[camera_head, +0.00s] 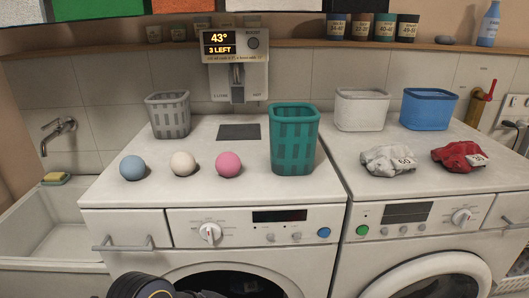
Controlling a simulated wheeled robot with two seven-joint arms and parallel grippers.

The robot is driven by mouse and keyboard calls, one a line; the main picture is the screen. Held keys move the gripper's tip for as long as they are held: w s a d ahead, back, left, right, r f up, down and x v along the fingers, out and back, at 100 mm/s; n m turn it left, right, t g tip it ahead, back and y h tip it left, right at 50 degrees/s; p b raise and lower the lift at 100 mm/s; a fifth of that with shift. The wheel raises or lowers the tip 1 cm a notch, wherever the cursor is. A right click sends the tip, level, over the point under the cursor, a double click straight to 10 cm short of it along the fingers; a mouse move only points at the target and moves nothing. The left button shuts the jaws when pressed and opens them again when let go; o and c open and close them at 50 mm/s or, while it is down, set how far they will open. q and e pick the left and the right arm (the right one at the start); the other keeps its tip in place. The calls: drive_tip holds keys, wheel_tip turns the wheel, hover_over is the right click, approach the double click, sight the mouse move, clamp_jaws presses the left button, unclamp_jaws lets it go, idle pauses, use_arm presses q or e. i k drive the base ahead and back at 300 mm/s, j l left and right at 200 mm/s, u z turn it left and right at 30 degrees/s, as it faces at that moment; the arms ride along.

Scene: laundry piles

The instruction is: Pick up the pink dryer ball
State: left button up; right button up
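The pink dryer ball (228,164) sits on the white top of the left machine (110,189), near its front edge. It is at the right end of a row with a cream ball (183,164) and a blue-grey ball (132,168). The balls stand apart from each other, and nothing covers the pink one. A black rounded part, likely of my arm, shows at the bottom edge, well below the balls. No fingertips of either gripper can be seen.
A tall green basket (294,140) stands right of the pink ball. A grey basket (168,115) and a dark flat panel (239,132) lie behind. The right machine bears a white bin (361,110), a blue bin (428,110) and two cloth bundles. A sink (40,222) is at left.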

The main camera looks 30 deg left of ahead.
sight(227, 164)
drive_tip(key=i+l+u, duration=0.1)
drive_tip(key=u, duration=0.4)
drive_tip(key=i+l+u, duration=0.1)
drive_tip(key=l+u, duration=0.2)
drive_tip(key=u, duration=0.15)
drive_tip(key=l+u, duration=0.2)
drive_tip(key=u, duration=0.3)
drive_tip(key=l+u, duration=0.3)
drive_tip(key=u, duration=0.15)
